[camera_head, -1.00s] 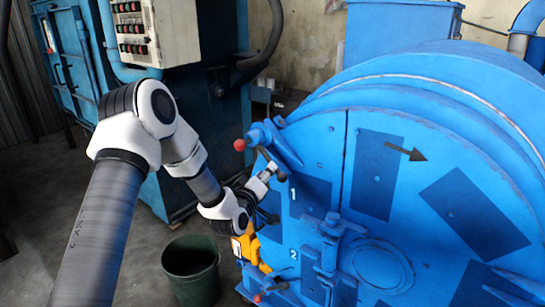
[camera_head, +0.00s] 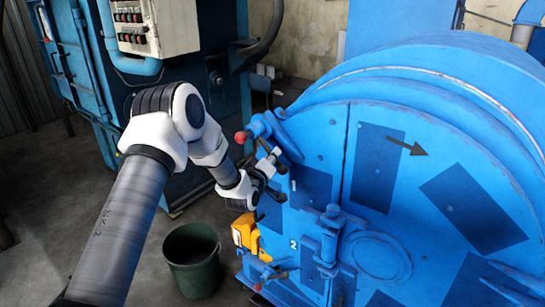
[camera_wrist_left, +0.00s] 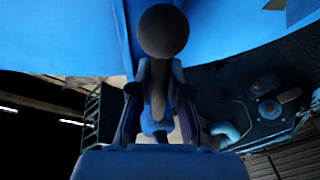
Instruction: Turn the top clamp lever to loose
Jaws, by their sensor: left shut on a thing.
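The top clamp (camera_head: 262,127) sits on the upper left rim of the blue drum door (camera_head: 330,165). A lever with a red ball (camera_head: 241,137) points left from it. My left gripper (camera_head: 270,165) is just below the clamp at the door's edge, partly hidden by its own wrist. In the left wrist view my gripper (camera_wrist_left: 160,105) is shut on a lever stem that ends in a round, dark-looking ball (camera_wrist_left: 163,30) beyond the fingertips. Which way this lever is set is hard to tell. My right gripper is not in view.
A yellow device (camera_head: 245,232) is on the door's left edge below my gripper. A lower clamp with a red ball (camera_head: 257,287) is farther down. A dark green bin (camera_head: 192,262) stands on the floor. A control box (camera_head: 150,28) hangs at the back left.

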